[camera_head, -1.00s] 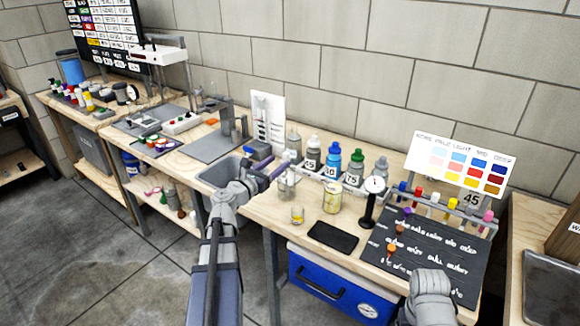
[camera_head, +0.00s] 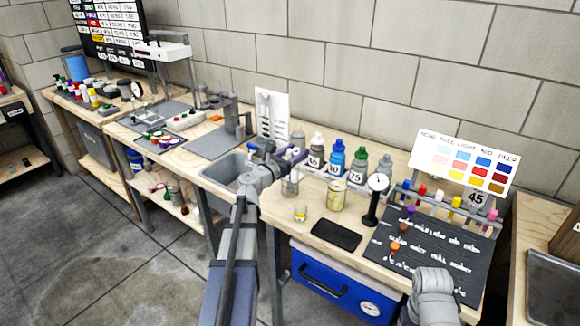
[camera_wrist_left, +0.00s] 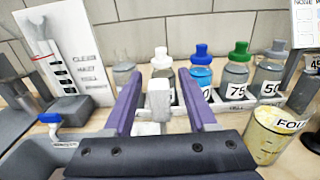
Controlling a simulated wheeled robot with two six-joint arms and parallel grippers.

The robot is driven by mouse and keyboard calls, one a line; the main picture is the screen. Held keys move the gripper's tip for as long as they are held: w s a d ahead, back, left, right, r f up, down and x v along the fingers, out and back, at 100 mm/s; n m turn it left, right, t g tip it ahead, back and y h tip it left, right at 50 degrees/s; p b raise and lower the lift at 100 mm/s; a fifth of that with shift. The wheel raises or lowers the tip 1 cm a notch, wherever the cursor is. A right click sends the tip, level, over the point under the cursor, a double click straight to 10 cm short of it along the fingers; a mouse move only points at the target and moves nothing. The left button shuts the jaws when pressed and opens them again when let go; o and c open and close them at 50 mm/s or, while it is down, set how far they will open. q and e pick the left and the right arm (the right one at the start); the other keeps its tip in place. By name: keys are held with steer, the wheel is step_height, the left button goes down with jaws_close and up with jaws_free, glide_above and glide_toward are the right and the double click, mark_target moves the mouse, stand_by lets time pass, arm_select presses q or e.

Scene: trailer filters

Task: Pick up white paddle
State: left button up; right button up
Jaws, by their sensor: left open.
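A white, blocky upright piece (camera_wrist_left: 158,98), which looks like the white paddle, stands between the fingers of my left gripper in the left wrist view. Its lower end seems to be at a clear jar, mostly hidden behind the gripper's dark body. In the head view the clear jar (camera_head: 290,186) stands at the bench's front, beside my left gripper (camera_head: 284,157). The left gripper (camera_wrist_left: 158,82) is open, with a purple finger on each side of the white piece and gaps visible. Of my right arm only a grey link shows at the lower right; its gripper is not seen.
Several capped bottles (camera_wrist_left: 201,75) stand just behind in a row. A yellow can (camera_wrist_left: 268,135) is to the right. A sink (camera_head: 226,172) with a blue-handled tap (camera_wrist_left: 50,119) is to the left.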

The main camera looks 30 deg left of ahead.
arm_select(q)
jaws_close()
stand_by(0.4)
